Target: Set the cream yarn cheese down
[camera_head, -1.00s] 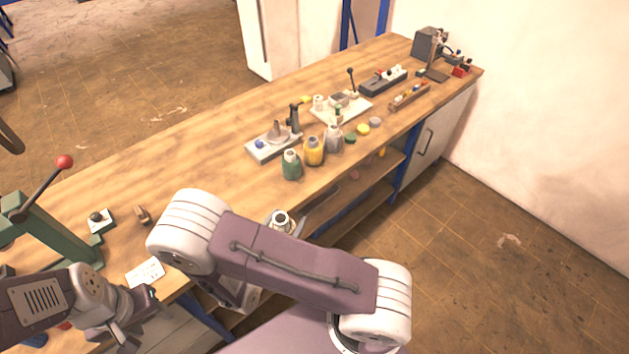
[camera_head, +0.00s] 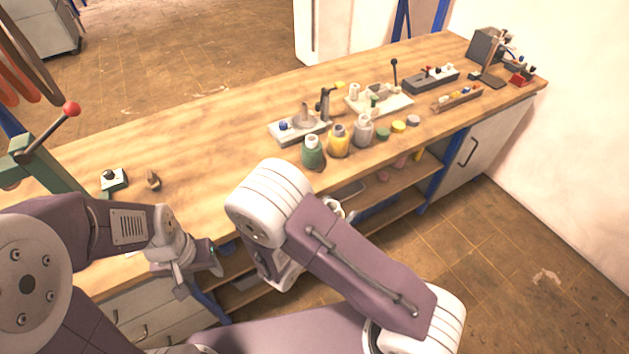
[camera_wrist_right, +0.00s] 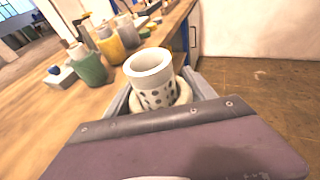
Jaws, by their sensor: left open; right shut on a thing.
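The cream yarn cheese (camera_wrist_right: 182,93) shows in the right wrist view as a cream ring of yarn around a white perforated tube (camera_wrist_right: 150,70). My right gripper (camera_wrist_right: 158,100) is shut on it, with one finger on each side. In the head view only a small part of the cheese (camera_head: 335,206) shows past my right arm, in front of the workbench's (camera_head: 215,135) near edge. Its underside is hidden. My left gripper (camera_head: 198,274) is open and empty at the near edge, further left.
Green (camera_head: 313,153), yellow (camera_head: 339,142) and grey (camera_head: 363,131) yarn cones stand along the near edge. Behind them are a tensioner-like fixture (camera_head: 298,128) and a white plate with parts (camera_head: 380,101). A green lever press (camera_head: 45,165) stands at left. The bench's left middle is mostly clear.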

